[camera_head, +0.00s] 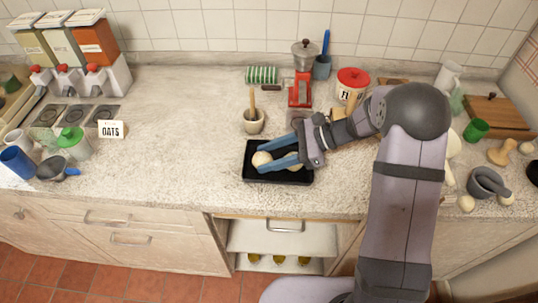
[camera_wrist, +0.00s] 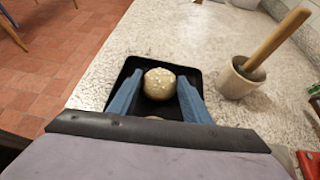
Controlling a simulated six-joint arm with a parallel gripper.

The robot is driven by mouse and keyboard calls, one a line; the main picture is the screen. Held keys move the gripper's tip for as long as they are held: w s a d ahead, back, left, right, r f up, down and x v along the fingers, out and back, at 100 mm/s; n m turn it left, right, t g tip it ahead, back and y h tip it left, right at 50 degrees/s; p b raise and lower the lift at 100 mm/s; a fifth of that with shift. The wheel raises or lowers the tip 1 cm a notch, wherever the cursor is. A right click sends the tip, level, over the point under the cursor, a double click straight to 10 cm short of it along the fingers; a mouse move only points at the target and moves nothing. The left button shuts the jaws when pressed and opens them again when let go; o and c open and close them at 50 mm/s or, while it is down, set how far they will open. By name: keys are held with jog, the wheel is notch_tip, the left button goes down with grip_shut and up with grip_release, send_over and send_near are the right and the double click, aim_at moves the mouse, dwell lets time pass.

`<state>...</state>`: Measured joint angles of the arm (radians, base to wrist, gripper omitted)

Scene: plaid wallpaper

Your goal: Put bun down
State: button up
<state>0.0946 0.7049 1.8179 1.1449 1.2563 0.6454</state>
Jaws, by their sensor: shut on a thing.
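My gripper (camera_head: 263,159) reaches in from the right over a black tray (camera_head: 280,180), its blue fingers pointing left. The fingertips are shut on a round, pale bun (camera_head: 260,158). In the wrist view the speckled bun (camera_wrist: 159,83) shows between the fingertips, over the tray (camera_wrist: 190,69). Whether the held bun touches the tray floor I cannot tell. A second bun (camera_head: 293,161) lies in the tray nearer my palm; the wrist view shows only a sliver of it, the rest hidden by my gripper.
A mortar with a wooden pestle (camera_head: 254,122) stands just behind the tray. A red grinder (camera_head: 300,90) and a red-lidded jar (camera_head: 353,82) stand farther back. The counter left of the tray (camera_head: 185,150) is clear. The counter's front edge is close to the tray.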

jog(key=shift+f, duration=0.1)
jog(key=o, duration=1.1)
jog(key=shift+c, duration=0.2)
jog(key=shift+d, duration=0.1)
jog(key=b+v, duration=0.2)
jog(key=v, duration=1)
jog(key=shift+b, duration=0.3)
